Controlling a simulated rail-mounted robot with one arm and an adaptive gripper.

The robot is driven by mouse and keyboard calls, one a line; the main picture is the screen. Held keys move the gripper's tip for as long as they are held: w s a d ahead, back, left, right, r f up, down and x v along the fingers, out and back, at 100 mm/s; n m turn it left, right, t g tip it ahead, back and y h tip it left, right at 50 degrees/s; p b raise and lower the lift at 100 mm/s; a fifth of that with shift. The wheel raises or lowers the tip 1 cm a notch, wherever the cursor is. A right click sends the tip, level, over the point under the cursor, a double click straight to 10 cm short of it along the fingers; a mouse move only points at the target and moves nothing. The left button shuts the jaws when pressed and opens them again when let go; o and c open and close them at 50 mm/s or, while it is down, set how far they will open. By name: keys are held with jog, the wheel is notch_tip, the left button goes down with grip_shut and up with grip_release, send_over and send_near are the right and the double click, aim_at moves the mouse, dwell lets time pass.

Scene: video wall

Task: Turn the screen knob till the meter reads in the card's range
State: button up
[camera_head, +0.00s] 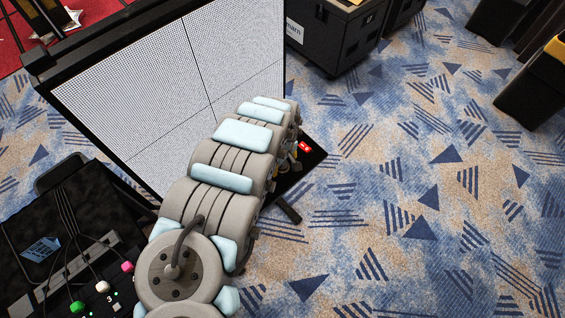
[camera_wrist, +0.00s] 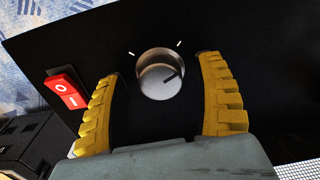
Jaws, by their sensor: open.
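The silver knob (camera_wrist: 160,76) sits on a black panel (camera_wrist: 230,35) in the wrist view, with a dark pointer line on its face aimed to the right and slightly up. Two short white marks flank it above on the panel. My gripper (camera_wrist: 160,70) is open, its yellow ribbed fingers on the left and right of the knob with a gap on each side. In the head view my grey arm hides the knob and most of the gripper. I cannot make out a meter or a card with a range in either view.
A red rocker switch (camera_wrist: 65,92) is left of the knob; it also shows in the head view (camera_head: 304,147). The large white screen (camera_head: 150,75) stands behind my arm. A black console (camera_head: 65,230) with coloured knobs is at lower left. Patterned carpet (camera_head: 420,200) lies clear at right.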

jog(key=c, duration=1.2)
jog(key=shift+m, duration=0.4)
jog(key=shift+c, duration=0.2)
jog(key=m+p, duration=0.2)
jog(key=m, duration=0.2)
jog(key=shift+m, duration=0.3)
jog(key=m+p, duration=0.1)
jog(key=m, duration=0.5)
jog(key=m+p, duration=0.1)
jog(key=m, duration=0.4)
jog(key=shift+m, duration=0.4)
jog(key=m, duration=0.5)
jog(key=shift+f+m, duration=0.1)
jog(key=shift+m, duration=0.3)
